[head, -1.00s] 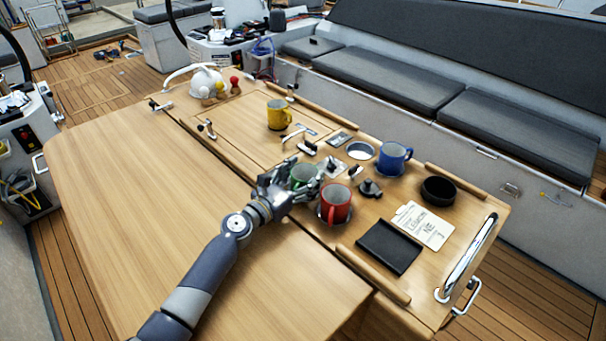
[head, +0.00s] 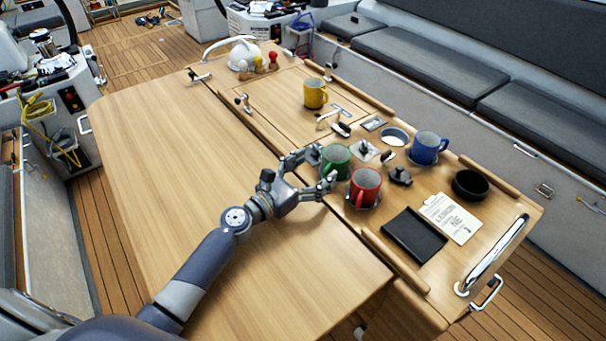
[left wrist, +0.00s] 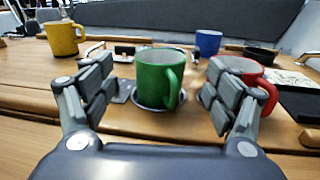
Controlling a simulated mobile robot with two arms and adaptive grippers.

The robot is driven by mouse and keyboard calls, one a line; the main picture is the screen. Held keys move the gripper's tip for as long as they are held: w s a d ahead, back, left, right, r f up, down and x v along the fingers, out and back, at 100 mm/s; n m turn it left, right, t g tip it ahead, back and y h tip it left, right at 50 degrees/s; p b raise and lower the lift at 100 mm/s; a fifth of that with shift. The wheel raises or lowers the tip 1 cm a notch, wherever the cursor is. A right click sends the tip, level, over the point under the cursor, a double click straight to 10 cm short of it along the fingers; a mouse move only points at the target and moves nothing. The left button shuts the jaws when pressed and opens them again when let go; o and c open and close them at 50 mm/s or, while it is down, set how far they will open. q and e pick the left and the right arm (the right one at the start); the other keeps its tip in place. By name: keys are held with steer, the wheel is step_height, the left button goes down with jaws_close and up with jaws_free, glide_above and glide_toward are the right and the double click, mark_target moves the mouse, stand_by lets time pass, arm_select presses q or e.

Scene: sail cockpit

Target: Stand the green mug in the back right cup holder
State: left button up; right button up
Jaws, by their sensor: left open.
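The green mug (head: 335,161) stands upright in a metal ring holder on the table, which shows in the left wrist view with the mug (left wrist: 158,78). My left gripper (head: 325,166) is open, with its fingers apart on either side of the mug's near side; contact cannot be told. In the left wrist view, the mug's handle points right, towards the right finger. The red mug (head: 364,188) stands close to the right. The blue mug (head: 427,148) is at the back right, seemingly in a holder. An empty round holder (head: 395,136) lies left of it. My right gripper is not in view.
The yellow mug (head: 315,93) stands further back on the table. Small deck fittings (head: 401,175) lie between the mugs. A black round bowl (head: 470,185), black tray (head: 413,235) and note card (head: 450,218) are to the right. The near-left tabletop (head: 190,180) is clear.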

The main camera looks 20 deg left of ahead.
arm_select(q)
steer(key=shift+v, duration=1.95)
steer(key=shift+w, duration=0.1)
